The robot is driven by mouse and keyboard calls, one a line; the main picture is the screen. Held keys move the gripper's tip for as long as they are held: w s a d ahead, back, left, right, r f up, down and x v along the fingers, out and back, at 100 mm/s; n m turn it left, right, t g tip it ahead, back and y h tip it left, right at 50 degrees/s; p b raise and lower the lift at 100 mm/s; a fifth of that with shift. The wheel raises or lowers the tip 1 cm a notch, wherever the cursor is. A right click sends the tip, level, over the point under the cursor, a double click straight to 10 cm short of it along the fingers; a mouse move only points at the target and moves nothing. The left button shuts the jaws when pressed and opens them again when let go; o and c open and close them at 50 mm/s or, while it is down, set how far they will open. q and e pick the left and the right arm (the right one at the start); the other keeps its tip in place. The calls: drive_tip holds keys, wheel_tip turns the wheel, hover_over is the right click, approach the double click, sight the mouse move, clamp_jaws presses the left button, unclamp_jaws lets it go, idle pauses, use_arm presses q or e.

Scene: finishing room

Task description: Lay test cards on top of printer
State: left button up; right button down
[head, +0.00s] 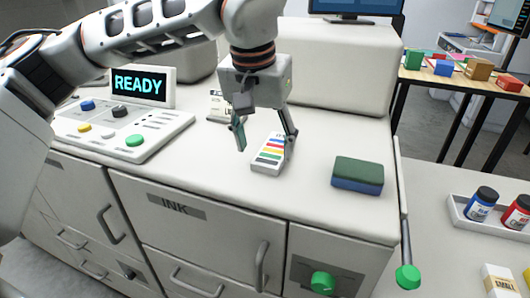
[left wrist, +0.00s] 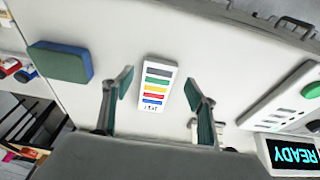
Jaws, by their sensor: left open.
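The test cards (head: 268,154) are a white block with coloured stripes. They lie flat on the white top of the printer (head: 215,168), near its front middle. They also show in the left wrist view (left wrist: 157,86), between my two fingers with a gap on each side. My left gripper (head: 265,143) is open and points down at the cards, with one finger to each side. I cannot tell how high the fingertips are above the top. My right gripper is not in view.
A green and blue block (head: 358,174) lies to the right on the printer top. A control panel (head: 125,128) with a READY screen (head: 139,85) stands at left. A small white item (head: 216,105) is behind my gripper. Bottles (head: 482,204) sit in a tray at far right.

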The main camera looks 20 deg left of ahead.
use_arm(q)
drive_tip(key=p+v, duration=0.1)
drive_tip(key=v, duration=0.7)
drive_tip(key=shift+r, duration=0.25)
drive_tip(key=shift+s, duration=0.1)
